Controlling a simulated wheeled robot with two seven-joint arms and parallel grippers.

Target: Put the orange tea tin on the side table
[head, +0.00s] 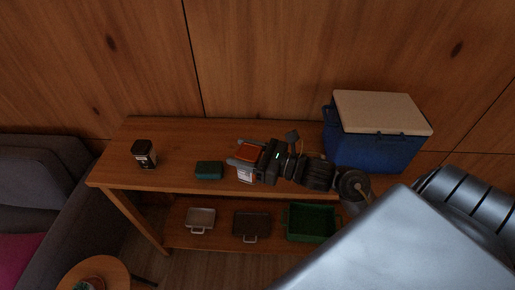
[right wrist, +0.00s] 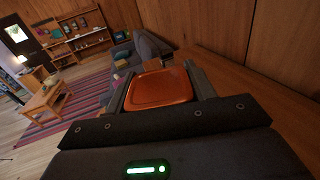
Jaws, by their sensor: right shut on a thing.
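The orange tea tin (head: 251,154) has an orange lid and a pale label low on its side. My right gripper (head: 238,165) is shut on it, with a finger on either side, above or at the long wooden console's top; I cannot tell whether it touches the wood. In the right wrist view the orange lid (right wrist: 161,88) sits between the two fingers (right wrist: 158,85). A small round wooden table (head: 112,272), likely the side table, is partly in view at the lower left, with a potted plant (head: 88,284) on it. My left gripper is not in view.
The console (head: 180,135) also holds a dark jar (head: 144,153), a teal box (head: 209,170) and a blue cooler (head: 375,150). Its lower shelf holds two trays and a green crate (head: 312,222). A grey sofa (head: 40,175) stands left, near the round table.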

